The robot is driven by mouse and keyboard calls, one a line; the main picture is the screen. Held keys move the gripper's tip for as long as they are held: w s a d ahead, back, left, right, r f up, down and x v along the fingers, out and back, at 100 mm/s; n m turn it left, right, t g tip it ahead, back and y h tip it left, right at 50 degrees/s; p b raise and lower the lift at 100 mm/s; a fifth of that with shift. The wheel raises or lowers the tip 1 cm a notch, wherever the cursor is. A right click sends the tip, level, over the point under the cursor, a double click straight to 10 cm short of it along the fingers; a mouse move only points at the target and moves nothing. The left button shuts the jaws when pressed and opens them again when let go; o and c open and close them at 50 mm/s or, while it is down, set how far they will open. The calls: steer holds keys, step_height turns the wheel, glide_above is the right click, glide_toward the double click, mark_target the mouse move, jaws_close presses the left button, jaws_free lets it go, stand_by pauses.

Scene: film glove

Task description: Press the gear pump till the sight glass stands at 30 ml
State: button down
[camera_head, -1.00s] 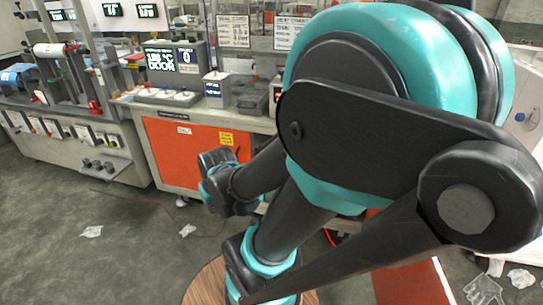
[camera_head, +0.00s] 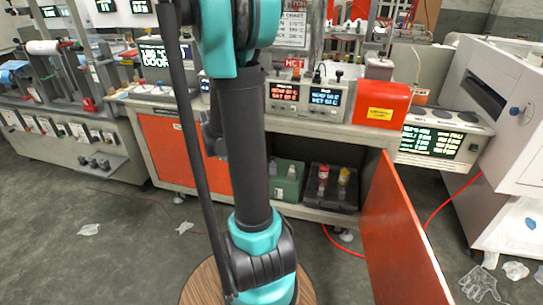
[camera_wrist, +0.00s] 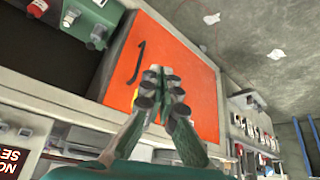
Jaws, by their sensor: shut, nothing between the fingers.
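My gripper (camera_wrist: 160,85) is shut and empty in the wrist view, in front of an orange cabinet door with a black handle. In the head view it is mostly hidden behind my upright arm, with a dark part showing to the left of the arm. I cannot tell which device on the counter is the gear pump, and I cannot make out a sight glass or its level. My arm covers part of the counter's middle.
The counter bears two dark displays (camera_head: 305,95) and a red box (camera_head: 380,103). Below, an open cupboard holds a green box (camera_head: 286,181) and a black crate (camera_head: 331,188). Its red door (camera_head: 398,235) juts into the room. Grey floor (camera_head: 120,250) is mostly clear at left.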

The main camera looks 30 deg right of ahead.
steer(key=w+d+f+m+h, duration=0.15)
steer(key=w+d+f, duration=0.25)
steer(key=w+d, duration=0.45)
steer(key=w+d+f+m+h, duration=0.1)
steer(key=w+d+f+m, duration=0.1)
steer(key=d+f, duration=0.6)
steer(key=w+d+f+m+h, duration=0.2)
steer(key=w+d+f, duration=0.3)
steer(key=d, duration=1)
step_height(320, 180, down, 3)
steer(key=shift+d+f, duration=0.15)
steer(key=shift+f, duration=0.05)
steer(key=shift+m, duration=0.25)
steer(key=shift+w+f, duration=0.1)
steer(key=shift+w, duration=0.05)
steer(key=x, duration=0.9)
steer(key=shift+w+d+f, duration=0.2)
steer(key=shift+w+d, duration=0.05)
steer(key=shift+w, duration=0.1)
